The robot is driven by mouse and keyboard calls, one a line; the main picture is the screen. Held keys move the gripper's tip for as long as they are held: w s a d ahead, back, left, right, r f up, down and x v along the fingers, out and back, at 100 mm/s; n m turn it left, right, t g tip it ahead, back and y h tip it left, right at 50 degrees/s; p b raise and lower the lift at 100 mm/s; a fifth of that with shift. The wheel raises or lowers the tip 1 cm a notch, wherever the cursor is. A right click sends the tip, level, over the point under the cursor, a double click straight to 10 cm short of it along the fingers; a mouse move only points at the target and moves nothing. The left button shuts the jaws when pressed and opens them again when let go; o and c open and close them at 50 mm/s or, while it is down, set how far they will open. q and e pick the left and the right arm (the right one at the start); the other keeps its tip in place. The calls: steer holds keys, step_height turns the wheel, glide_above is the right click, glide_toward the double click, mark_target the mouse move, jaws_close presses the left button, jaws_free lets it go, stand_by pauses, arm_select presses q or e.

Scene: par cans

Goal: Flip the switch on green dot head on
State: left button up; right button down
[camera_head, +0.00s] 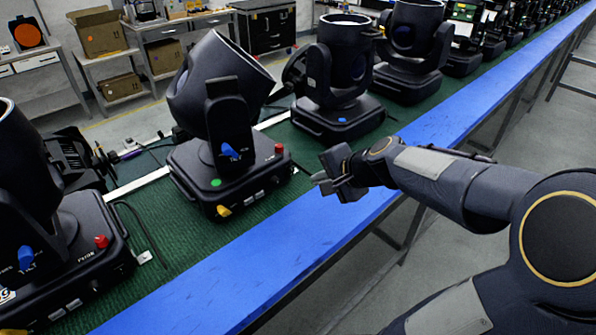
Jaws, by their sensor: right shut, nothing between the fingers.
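The moving head with the green dot stands on the green bench left of centre, its wide black barrel tilted up to the right. The green dot (216,182) is on top of its black base (200,172). A yellow part (223,211), perhaps the switch, sticks out low on the base's near face. A red knob (279,149) is at the right end, and a blue lever (228,150) is on the yoke. My right gripper (318,183) is shut and empty, to the right of the base and apart from it, over the blue bench edge. My left gripper is out of view.
Another head (70,265) stands at the near left, with its own red knob. A head with a blue dot (340,118) stands behind my right gripper, and more line the bench beyond. The blue edge strip (255,270) is clear. Cardboard boxes (97,32) are at the back.

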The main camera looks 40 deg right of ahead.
mark_target(289, 169)
steer(key=x, duration=0.4)
steer(key=shift+f+b, duration=0.15)
steer(key=shift+b, duration=0.15)
steer(key=w+p, duration=0.1)
steer(key=w, duration=0.2)
steer(key=shift+w+a+r+p, duration=0.15)
steer(key=shift+w+r+p, duration=0.1)
steer(key=shift+p, duration=0.1)
steer(key=shift+w, duration=0.5)
steer(key=shift+w+a+r+p, duration=0.15)
steer(key=shift+w+r+p, duration=0.2)
steer(key=shift+w+p, duration=0.25)
steer(key=shift+f, duration=0.2)
steer(key=shift+r, duration=0.2)
